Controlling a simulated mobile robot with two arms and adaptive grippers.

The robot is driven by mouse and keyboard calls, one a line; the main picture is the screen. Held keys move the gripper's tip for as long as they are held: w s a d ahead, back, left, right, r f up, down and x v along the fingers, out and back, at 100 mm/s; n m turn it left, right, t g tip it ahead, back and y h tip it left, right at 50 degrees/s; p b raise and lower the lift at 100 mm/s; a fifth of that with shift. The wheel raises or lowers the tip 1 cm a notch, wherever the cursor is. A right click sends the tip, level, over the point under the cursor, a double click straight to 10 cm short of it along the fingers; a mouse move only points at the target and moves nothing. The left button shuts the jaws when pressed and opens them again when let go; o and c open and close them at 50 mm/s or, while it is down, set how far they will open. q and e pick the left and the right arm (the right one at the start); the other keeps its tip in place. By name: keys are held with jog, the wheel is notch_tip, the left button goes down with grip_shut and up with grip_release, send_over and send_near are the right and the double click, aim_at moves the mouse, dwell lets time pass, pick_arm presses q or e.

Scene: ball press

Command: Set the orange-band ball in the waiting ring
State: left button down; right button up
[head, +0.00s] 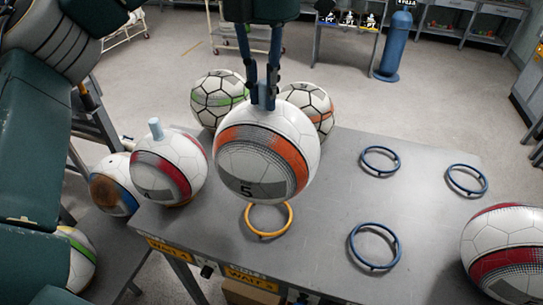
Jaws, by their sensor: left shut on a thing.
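The orange-band ball (266,155) is white with a wide orange band and a "5" on its front. My left gripper (263,100) points down from the top and is shut at the top of this ball. The grip point itself is partly hidden between the fingers. A yellow ring (267,233), by the "WAIT 5" label (252,278), lies on the grey table just below the ball in the picture. The ball hides the ring's far part, and I cannot tell how high the ball is above it. My right gripper is not in view.
A red-band ball (168,172) with a light blue stub is at left; green-marked (218,98) and orange-marked (312,104) balls are behind. Blue rings (380,160) (467,180) (374,246) lie empty on the table (325,200). Another red-band ball (510,250) is at right.

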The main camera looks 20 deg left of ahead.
aim_at(267, 128)
pick_arm(q)
notch_tip(267, 128, down, 4)
jog(key=shift+f+p, duration=0.1)
jog(key=shift+p, duration=0.45)
jog(key=f, duration=0.3)
jog(key=shift+s+d+f+p, duration=0.15)
jog(key=shift+s+f+p, duration=0.1)
jog(key=shift+f+p, duration=0.15)
notch_tip(267, 128, down, 4)
jog(key=shift+f, duration=0.25)
jog(key=c, duration=1.9)
grip_release()
jog(key=o, duration=0.3)
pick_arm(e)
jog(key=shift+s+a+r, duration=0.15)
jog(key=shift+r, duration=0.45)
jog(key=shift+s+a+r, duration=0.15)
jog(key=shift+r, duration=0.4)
